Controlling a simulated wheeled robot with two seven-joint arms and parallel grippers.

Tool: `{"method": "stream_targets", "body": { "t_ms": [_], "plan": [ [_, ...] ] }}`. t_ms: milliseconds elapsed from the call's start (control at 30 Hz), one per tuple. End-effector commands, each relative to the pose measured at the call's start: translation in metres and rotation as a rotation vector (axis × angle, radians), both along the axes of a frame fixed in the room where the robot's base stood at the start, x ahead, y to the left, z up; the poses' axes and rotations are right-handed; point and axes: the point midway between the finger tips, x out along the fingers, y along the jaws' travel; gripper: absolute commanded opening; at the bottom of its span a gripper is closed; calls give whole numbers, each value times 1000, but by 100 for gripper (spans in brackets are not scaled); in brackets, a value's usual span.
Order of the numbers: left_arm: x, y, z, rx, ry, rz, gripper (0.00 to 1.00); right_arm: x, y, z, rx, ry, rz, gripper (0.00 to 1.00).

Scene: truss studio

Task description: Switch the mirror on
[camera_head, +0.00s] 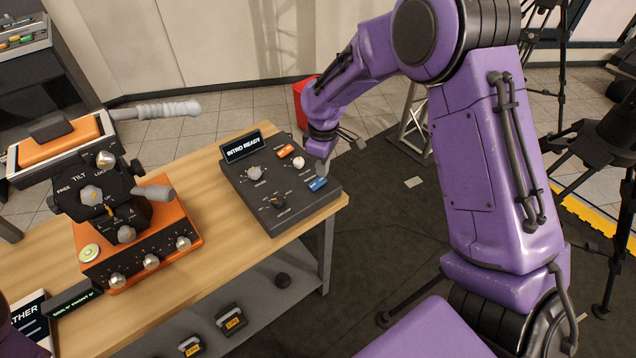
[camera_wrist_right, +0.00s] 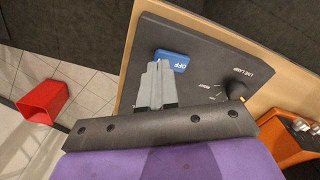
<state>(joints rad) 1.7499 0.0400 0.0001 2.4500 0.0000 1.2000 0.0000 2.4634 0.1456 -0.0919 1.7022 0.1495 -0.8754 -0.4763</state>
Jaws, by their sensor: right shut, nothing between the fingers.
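A dark control panel (camera_head: 262,190) stands on the wooden table, with a small display reading "INTRO READY" (camera_head: 242,147). It carries knobs, an orange switch (camera_head: 285,151) and a blue switch (camera_head: 318,184). In the right wrist view the blue switch (camera_wrist_right: 172,60) bears white letters that look like "OFF". I cannot read a mirror label. My right gripper (camera_head: 322,170) points down just above the blue switch; its shut, empty fingers (camera_wrist_right: 154,72) are close beside the switch in the wrist view, and I cannot tell if they touch. My left gripper is not in view.
An orange camera-head unit (camera_head: 135,250) with knobs and a pan handle (camera_head: 155,110) stands left on the table. A red bin (camera_head: 303,100) is on the floor behind. Dark weights (camera_head: 232,320) lie on the lower shelf. Tripod legs stand at the right.

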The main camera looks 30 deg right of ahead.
Motion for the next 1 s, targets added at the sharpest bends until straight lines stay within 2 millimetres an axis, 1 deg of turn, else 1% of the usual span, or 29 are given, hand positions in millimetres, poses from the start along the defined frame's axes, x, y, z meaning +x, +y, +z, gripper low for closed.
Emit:
{"method": "stream_targets", "body": {
  "t_ms": [367,1000],
  "plan": [
    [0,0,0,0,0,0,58,0,0,-1,0,0,0,0],
    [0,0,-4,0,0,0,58,0,0,-11,0,0,0,0]
  ]
}}
